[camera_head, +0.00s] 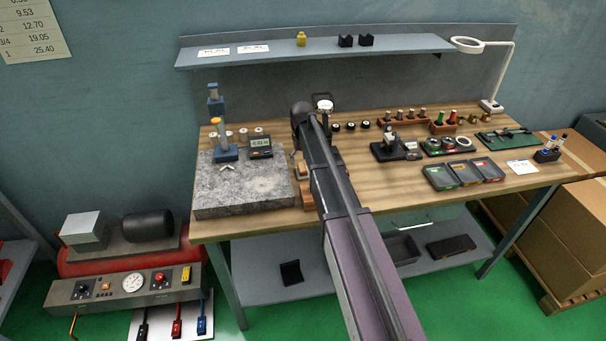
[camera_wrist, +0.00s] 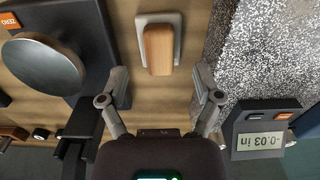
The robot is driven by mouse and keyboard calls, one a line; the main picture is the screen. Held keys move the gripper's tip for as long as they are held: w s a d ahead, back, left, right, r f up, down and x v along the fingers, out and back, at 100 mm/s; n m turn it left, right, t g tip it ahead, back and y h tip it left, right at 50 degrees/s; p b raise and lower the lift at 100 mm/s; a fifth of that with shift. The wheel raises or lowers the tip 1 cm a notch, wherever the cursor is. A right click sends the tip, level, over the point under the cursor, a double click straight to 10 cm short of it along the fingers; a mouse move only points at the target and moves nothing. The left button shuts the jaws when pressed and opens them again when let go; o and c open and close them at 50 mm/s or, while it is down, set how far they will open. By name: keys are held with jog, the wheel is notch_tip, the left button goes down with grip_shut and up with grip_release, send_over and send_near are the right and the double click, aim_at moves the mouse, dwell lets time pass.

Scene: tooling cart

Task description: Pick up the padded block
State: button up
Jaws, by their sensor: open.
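The padded block, a rounded wooden bar on a pale grey pad, shows in the wrist view (camera_wrist: 158,50) at upper middle, resting on the wooden bench top. My gripper (camera_wrist: 162,78) is open and empty, its two fingers spread to either side below the block in the picture. The block's long side runs up and down the picture, between the lines of the fingers. I cannot tell the height of the fingers above the bench. In the head view my arm hides the gripper, and I cannot make out the padded block there with certainty.
The speckled granite plate (camera_head: 243,187) lies close to the block's right in the wrist view, with a digital readout (camera_wrist: 262,130). A device with a round metal pan (camera_wrist: 45,62) stands to its left. Trays (camera_head: 463,174) and tools fill the bench's right side.

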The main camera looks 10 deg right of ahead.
aim_at(302, 167)
jog(key=shift+f+b, duration=1.55)
jog(key=shift+f, duration=0.3)
grip_shut()
